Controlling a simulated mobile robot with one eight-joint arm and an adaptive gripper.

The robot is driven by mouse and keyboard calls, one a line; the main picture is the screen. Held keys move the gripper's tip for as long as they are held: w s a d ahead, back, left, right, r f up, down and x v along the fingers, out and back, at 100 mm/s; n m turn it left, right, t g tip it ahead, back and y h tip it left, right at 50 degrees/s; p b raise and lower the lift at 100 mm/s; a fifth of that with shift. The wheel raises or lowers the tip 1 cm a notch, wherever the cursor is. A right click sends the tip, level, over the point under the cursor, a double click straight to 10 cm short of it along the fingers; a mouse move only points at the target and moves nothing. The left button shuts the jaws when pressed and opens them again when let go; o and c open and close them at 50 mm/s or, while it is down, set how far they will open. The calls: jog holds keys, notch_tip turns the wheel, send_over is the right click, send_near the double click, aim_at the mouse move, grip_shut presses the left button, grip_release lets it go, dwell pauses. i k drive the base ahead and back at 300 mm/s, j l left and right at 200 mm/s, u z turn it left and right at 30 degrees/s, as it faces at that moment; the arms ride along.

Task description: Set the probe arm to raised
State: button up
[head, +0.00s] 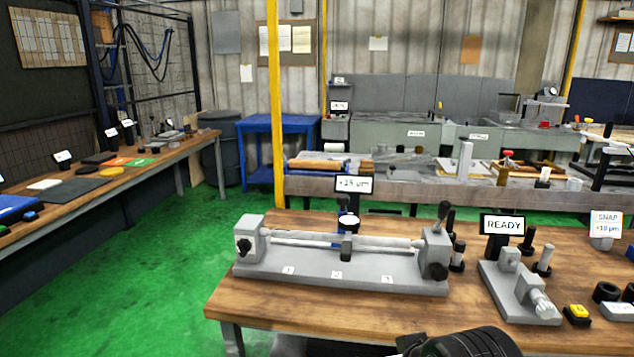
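A grey bench fixture (330,271) stands on the wooden table and holds a pale horizontal shaft (335,240) between its two end blocks. A dial gauge with a white face (349,222) sits at the middle of the shaft, with a dark block (347,247) below it. Blue parts show behind the shaft there. I cannot tell which part is the probe arm or whether it is raised or lowered. A black rounded part of my arm shows at the bottom edge, in front of the table. No gripper fingertips show.
A display reading about +2.5 µm (354,184) stands behind the fixture. To the right are a READY sign (502,224), a smaller grey fixture (519,290), a yellow button (577,312) and a SNAP display (606,224). The table's front left is bare.

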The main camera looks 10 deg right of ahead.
aim_at(349, 222)
jog(key=i+l+u, duration=0.2)
jog(key=l, duration=0.5)
jog(key=l+u, duration=0.2)
jog(key=l, duration=0.5)
jog(key=i+l+u, duration=0.2)
jog(key=l, duration=0.5)
jog(key=k, duration=0.1)
